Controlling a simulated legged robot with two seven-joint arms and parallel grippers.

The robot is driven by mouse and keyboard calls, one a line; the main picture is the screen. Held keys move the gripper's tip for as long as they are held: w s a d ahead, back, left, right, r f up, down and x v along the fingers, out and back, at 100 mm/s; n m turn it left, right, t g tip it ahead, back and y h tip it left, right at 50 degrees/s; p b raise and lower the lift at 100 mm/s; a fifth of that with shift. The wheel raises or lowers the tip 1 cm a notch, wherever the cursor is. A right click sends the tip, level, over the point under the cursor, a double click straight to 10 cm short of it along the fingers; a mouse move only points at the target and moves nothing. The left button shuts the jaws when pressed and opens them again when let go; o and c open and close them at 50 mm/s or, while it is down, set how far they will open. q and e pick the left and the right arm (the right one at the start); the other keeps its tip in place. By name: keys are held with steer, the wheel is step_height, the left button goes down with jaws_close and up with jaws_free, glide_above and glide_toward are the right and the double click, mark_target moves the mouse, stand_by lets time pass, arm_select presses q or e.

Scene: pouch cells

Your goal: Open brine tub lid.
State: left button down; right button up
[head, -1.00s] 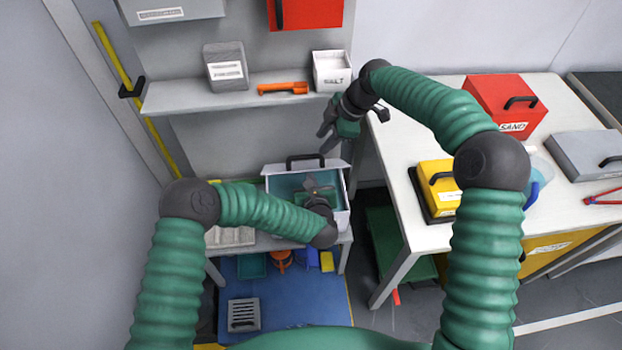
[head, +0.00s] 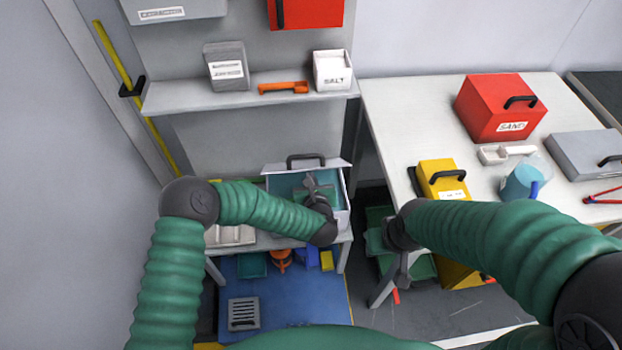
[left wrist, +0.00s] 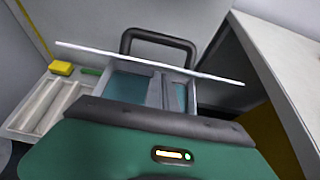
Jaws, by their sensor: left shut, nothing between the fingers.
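The brine tub (head: 341,218) is a white box with teal inside, on the low shelf at the centre of the head view. Its pale lid (head: 333,163) with a black handle (head: 306,158) is raised at the tub's far side, so the top is open. In the left wrist view the lid (left wrist: 205,75) is nearly edge-on, its handle (left wrist: 160,36) behind it. My left gripper (head: 311,182) is shut and empty over the tub opening, in front of the lid. My right gripper (head: 385,285) is low beside the right table, partly hidden by its arm; its jaws are unclear.
A pale divided tray (head: 232,236) is left of the tub. The shelf above holds a grey box (head: 226,66), an orange scoop (head: 284,88) and a salt box (head: 332,70). The right table (head: 400,110) carries a red sand box (head: 500,108) and a yellow box (head: 440,180).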

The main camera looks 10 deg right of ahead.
arm_select(q)
steer(key=shift+w+r+g+p, duration=0.7)
steer(key=shift+w+r+p, duration=0.5)
steer(key=shift+r, duration=0.25)
steer(key=w+r, duration=0.5)
steer(key=w, duration=0.4)
steer(key=shift+w, duration=0.15)
step_height(320, 180, up, 9)
glide_above(310, 169)
steer(key=s, duration=0.5)
steer(key=r+m+h, duration=0.1)
steer(key=m+h, duration=0.1)
steer(key=m, duration=0.7)
steer(key=s+a+f+m+g+y+p, duration=0.2)
steer(key=s+a+m+g, duration=0.6)
steer(key=s+a+m, duration=1.6)
steer(key=a+f+m, duration=0.2)
steer(key=m, duration=0.1)
steer(key=shift+a+g, duration=0.25)
steer(key=shift+g, duration=0.15)
